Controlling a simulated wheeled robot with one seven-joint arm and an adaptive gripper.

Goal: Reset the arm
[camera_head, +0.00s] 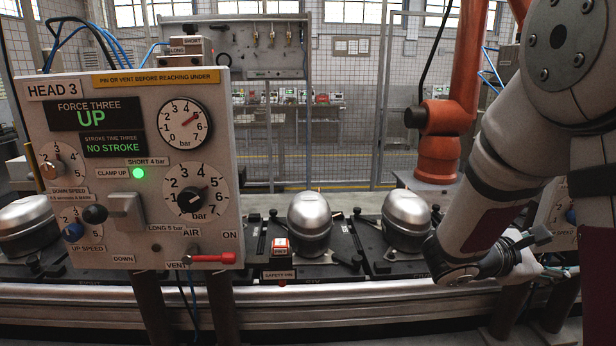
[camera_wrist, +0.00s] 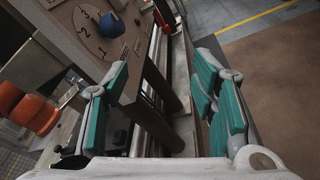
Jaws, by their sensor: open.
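My arm reaches down the right side of the head view, and its wrist is bent low in front of the conveyor. My gripper (camera_wrist: 165,105) shows in the wrist view with its two teal-padded fingers wide apart and nothing between them. In the head view the gripper's end is small and partly hidden by the wrist. In the wrist view a panel (camera_wrist: 70,25) with a dial and a blue knob (camera_wrist: 112,24) lies beyond the left finger. Dark posts show between the fingers.
The HEAD 3 control panel (camera_head: 130,240) stands at the left, with a red vent lever (camera_head: 212,258). Silver compressors (camera_head: 310,222) sit on dark pallets along the conveyor (camera_head: 330,302). An orange robot arm (camera_head: 440,155) stands behind. Open floor (camera_wrist: 285,75) lies at the right in the wrist view.

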